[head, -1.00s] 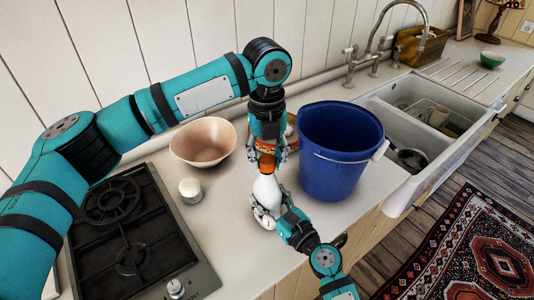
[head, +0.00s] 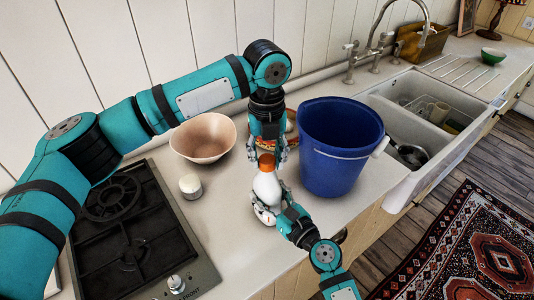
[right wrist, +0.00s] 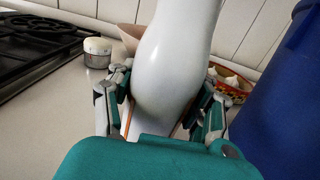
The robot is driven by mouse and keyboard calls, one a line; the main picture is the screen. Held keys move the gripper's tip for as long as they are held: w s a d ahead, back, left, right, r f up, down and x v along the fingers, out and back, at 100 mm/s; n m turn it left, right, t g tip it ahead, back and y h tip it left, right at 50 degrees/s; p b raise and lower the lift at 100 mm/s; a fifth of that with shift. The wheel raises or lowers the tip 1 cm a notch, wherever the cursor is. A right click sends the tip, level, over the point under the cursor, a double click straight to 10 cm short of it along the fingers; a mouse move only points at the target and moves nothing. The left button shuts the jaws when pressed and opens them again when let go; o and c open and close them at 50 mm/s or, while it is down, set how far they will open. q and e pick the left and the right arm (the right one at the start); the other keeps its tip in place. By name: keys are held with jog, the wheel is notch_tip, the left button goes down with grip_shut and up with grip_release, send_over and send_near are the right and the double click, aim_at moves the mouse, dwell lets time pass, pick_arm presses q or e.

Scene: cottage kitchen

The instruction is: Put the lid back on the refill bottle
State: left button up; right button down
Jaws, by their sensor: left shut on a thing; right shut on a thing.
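The refill bottle (head: 267,189) is white and stands close to upright on the counter, left of the blue bucket. My right gripper (head: 265,207) is shut around its lower body; the right wrist view shows the bottle (right wrist: 174,62) between the two fingers, its top out of frame. The orange lid (head: 266,161) is at the bottle's top. My left gripper (head: 267,152) comes down from above and is shut on the lid. Lid and bottle look in line and touching in the head view, but I cannot tell whether the lid is seated.
The blue bucket (head: 338,150) stands close on the right. A beige bowl (head: 203,138) and a small white-topped jar (head: 190,186) are to the left, near the black hob (head: 130,240). A patterned red bowl (right wrist: 229,84) is behind the bottle. The sink (head: 425,125) is farther right.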

pick_arm(q)
jog(key=m, duration=1.3)
jog(key=o, duration=0.7)
jog(key=shift+r, duration=2.25)
jog(key=shift+c, duration=0.6)
